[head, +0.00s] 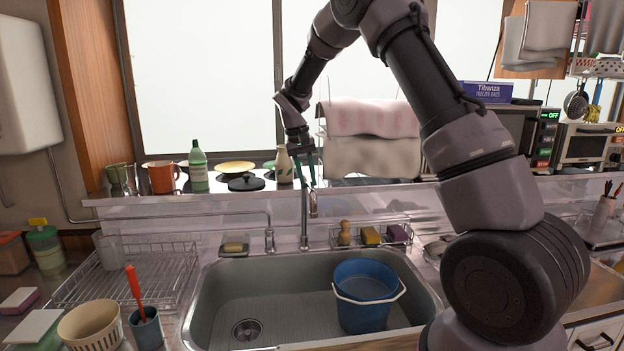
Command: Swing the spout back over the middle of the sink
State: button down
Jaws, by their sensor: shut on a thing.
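The grey sink (205,309) is in the lower middle of the head view. A thin metal faucet post (304,232) stands at its back edge, near the middle. The metal spout (314,205) shows at the top of the post, with a short downturned end just right of it. My gripper (307,184) reaches down from above, its dark green fingers shut on the spout near the top of the post. The fingers hide part of the spout, so its exact direction is hard to tell.
A blue bucket (364,313) stands in the right half of the sink. A second tap (269,240) stands left of the post. A wire rack (130,278) lies left.

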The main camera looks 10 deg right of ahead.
jog(key=shift+a, duration=0.15)
jog(key=c, duration=0.7)
grip_release()
jog(key=shift+r, duration=0.15)
jog(key=r, duration=0.3)
jog(key=a+r, duration=0.1)
jog(key=r, duration=0.3)
jog(key=a+r, duration=0.1)
jog(key=r, duration=0.2)
jog(key=shift+r, duration=0.15)
